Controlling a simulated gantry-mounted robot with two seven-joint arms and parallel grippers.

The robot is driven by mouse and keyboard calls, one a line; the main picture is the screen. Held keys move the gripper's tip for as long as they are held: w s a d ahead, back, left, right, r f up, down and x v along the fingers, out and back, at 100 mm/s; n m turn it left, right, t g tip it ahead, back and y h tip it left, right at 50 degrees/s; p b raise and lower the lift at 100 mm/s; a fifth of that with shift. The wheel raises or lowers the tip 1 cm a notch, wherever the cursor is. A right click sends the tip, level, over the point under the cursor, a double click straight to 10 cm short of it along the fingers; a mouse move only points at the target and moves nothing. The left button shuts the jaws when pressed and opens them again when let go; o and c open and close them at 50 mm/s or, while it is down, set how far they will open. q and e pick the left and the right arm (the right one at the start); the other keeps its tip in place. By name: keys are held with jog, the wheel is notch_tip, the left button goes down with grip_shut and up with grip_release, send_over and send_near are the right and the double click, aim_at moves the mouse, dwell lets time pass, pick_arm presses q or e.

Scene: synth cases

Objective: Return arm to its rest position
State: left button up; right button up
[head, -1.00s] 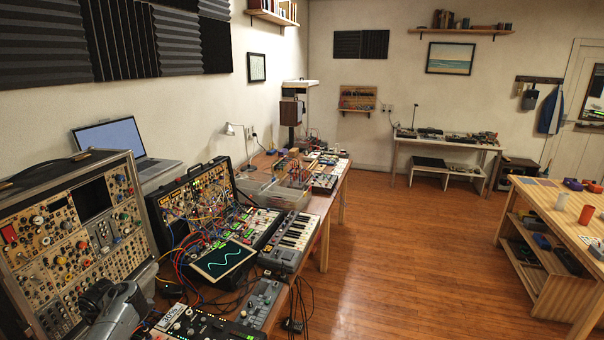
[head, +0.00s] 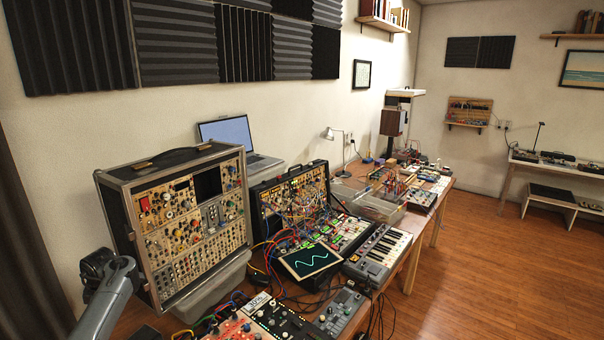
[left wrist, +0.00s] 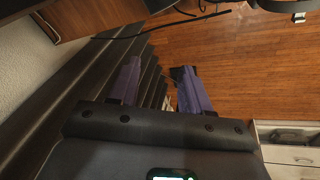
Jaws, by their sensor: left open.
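My left gripper (left wrist: 158,72) shows in the left wrist view as two purple fingers on a dark palm, spread apart. I see nothing held between them, with only floor and a dark striped surface beyond. In the head view a grey link of my left arm comes in at the lower left corner, in front of the large synth case (head: 185,225). The left gripper itself is outside the head view. My right arm and gripper show in neither view.
A bench along the wall carries a patched synth case (head: 293,195), a screen with a green wave (head: 311,261), a keyboard (head: 378,255) and a laptop (head: 228,133). Cables (head: 375,318) hang at its front edge. Open wooden floor (head: 470,270) lies to the right.

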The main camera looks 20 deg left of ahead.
pick_arm(q)
jog(key=s+d+f+m+t+y, duration=0.1)
jog(key=s+d+f+m, duration=0.25)
jog(key=d+m, duration=0.45)
jog(key=s+d+f+m+t+y, duration=0.1)
jog(key=s+d+f+m, duration=0.1)
jog(key=d+f+m, duration=0.4)
jog(key=s+d+f+m+t+y, duration=0.1)
jog(key=s+d+f+m+t, duration=0.15)
jog(key=d+m, duration=0.75)
jog(key=s+d+r+m+h, duration=0.1)
jog(key=s+d+m+h, duration=0.2)
jog(key=s+d+m, duration=1)
jog(key=s+d+n+h, duration=0.35)
jog(key=d+n, duration=0.45)
jog(key=d, duration=0.7)
notch_tip(320, 180, up, 30)
jog(key=p, duration=3)
jog(key=shift+w+f+g, duration=0.2)
jog(key=shift+w+g, duration=0.05)
jog(key=shift+g, duration=0.1)
